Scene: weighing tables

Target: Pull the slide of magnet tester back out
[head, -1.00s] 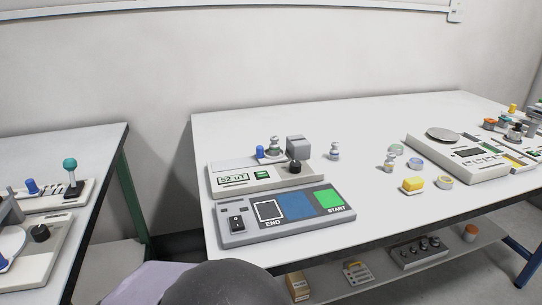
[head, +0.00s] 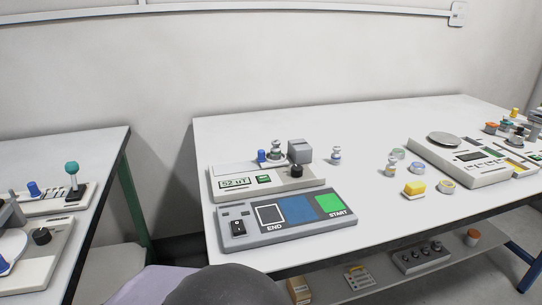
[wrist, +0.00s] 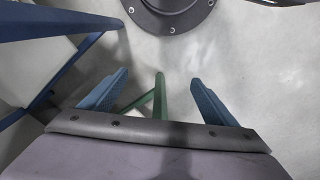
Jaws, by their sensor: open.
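The magnet tester (head: 222,194) is the cream device on the white table, with a lit display reading about 52 uT, a green button and a black knob (head: 297,171). A small blue knob (head: 262,156), a grey-green weight-like piece (head: 276,150) and a grey block (head: 299,151) stand on its back part. I cannot tell clearly which part is the slide. My gripper (wrist: 155,90) shows in the wrist view with two blue fingers wide apart, empty, above the floor and away from the tester. The head view does not show the fingers.
A grey panel (head: 246,241) with END and START fields lies in front of the tester. A second table (head: 97,152) is at left, with a floor gap between.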

